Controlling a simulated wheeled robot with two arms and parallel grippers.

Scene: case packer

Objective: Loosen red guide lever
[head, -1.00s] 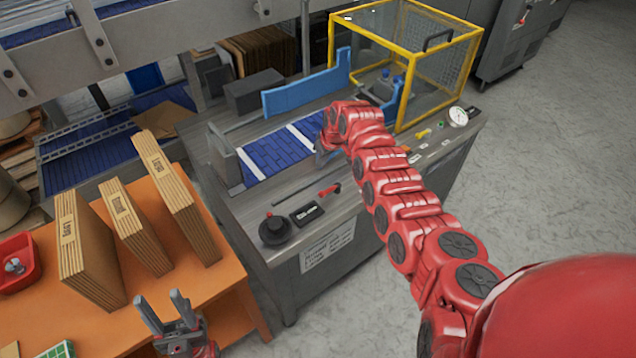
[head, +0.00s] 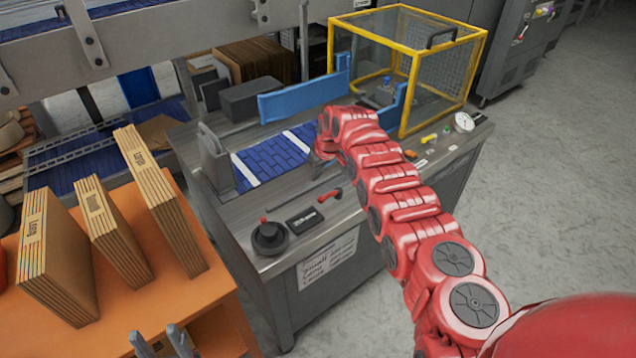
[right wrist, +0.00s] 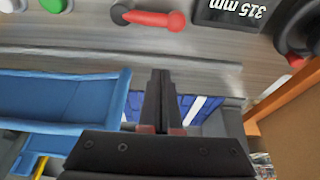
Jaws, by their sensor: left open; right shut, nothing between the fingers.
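The red guide lever (head: 330,194) lies on the front part of the grey machine top, right of a small black display. It also shows at the top of the right wrist view (right wrist: 150,18), with a dark pivot end. My right gripper (right wrist: 161,80) is shut and empty, its fingertips over the machine top and apart from the lever. In the head view the right gripper (head: 316,158) is partly hidden by its wrist, just behind the lever. My left gripper (head: 161,343) is open and empty at the bottom edge, by the orange table.
The display (right wrist: 232,12) reads 315 mm. A black hand knob (head: 268,238) stands left of it. A yellow-framed guard (head: 410,65) stands at the back right. Flat cartons (head: 60,255) stand on the orange table.

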